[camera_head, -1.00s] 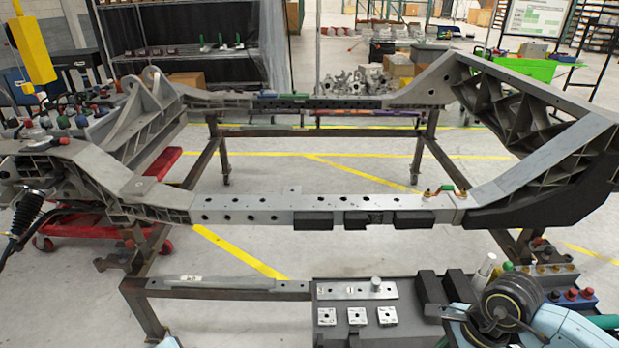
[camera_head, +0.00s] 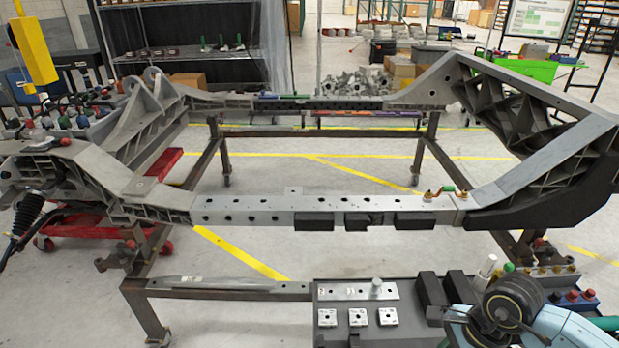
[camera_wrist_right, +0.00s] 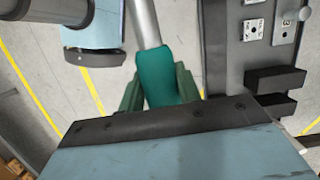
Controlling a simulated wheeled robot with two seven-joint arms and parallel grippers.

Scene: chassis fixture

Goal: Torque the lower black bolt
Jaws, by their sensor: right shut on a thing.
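The near rail (camera_head: 280,208) of the chassis runs across the middle of the head view. Several small black spots (camera_head: 230,218) sit along its side face, and others on its top. They are too small to tell bolts from holes, and I cannot single out the lower black bolt. In the right wrist view my right gripper (camera_wrist_right: 160,95), with green fingers, is shut on the teal handle of a tool (camera_wrist_right: 162,72). A bare metal shaft extends from the handle toward the top; its far end is out of view. My left gripper is not in view.
A grey parts tray (camera_head: 345,338) with metal plates and black blocks (camera_head: 430,289) stands at the front right; it also shows in the right wrist view (camera_wrist_right: 228,60). Black pads (camera_head: 314,221) line the near rail. A steel frame carries the chassis. Floor inside the frame is clear.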

